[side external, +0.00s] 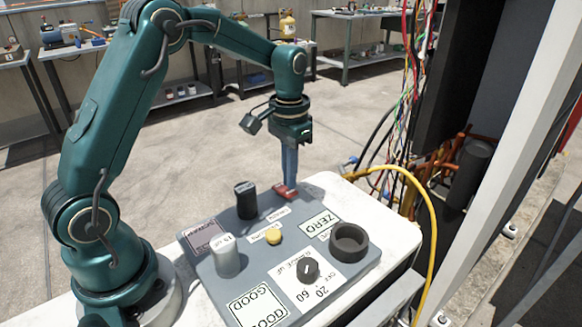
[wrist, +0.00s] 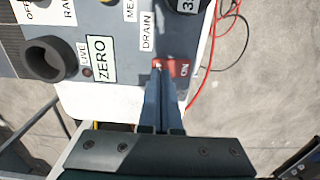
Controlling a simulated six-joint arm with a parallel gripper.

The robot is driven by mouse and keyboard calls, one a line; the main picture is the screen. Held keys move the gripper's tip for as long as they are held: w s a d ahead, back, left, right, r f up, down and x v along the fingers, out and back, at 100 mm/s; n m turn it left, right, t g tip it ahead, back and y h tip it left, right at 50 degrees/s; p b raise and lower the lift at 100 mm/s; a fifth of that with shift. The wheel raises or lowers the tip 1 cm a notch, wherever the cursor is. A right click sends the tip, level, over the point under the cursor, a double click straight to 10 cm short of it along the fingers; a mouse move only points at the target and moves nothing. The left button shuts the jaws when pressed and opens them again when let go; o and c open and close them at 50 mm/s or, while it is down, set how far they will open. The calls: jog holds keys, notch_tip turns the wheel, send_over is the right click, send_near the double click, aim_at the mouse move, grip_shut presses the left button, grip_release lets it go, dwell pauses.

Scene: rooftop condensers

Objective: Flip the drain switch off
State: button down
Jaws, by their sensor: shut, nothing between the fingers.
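The drain switch is a small red rocker (side external: 286,191) at the far edge of the grey panel (side external: 215,275). In the wrist view the red rocker (wrist: 179,67) lies beside the DRAIN label (wrist: 147,32), with ON lettering on its right part. My gripper (side external: 289,182) points down with its fingers shut and empty, its tips right at the rocker. In the wrist view my fingertips (wrist: 160,72) overlap the rocker's left part and hide some of it. I cannot tell whether they touch it or which way it is tilted.
The panel also carries a black post (side external: 246,200), a pale cylinder (side external: 226,256), a yellow button (side external: 273,236), a dial (side external: 307,270) and a black ring (side external: 349,243). A yellow hose (side external: 428,220) and loose wires hang at the right. Beyond the panel is open floor.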

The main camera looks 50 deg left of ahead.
jog(key=shift+f, duration=0.85)
dwell(0.3)
jog(key=shift+r, duration=3.55)
jog(key=shift+d+r, duration=0.1)
jog(key=shift+r, duration=0.05)
notch_tip(320, 180, up, 5)
jog(key=t, duration=0.2)
send_over(291, 192)
jog(key=s+d, duration=0.2)
jog(key=s+d+r+t, duration=0.1)
jog(key=s+d+r, duration=0.15)
jog(key=s, duration=0.25)
jog(key=s+f, duration=0.1)
jog(key=s, duration=0.2)
jog(key=s+d+f+t, duration=0.1)
jog(key=s+f, duration=0.1)
jog(key=s, duration=0.1)
jog(key=s+f+t, duration=0.1)
jog(key=s, duration=0.3)
jog(key=shift+d+f, duration=0.3)
jog(key=shift+d, duration=0.05)
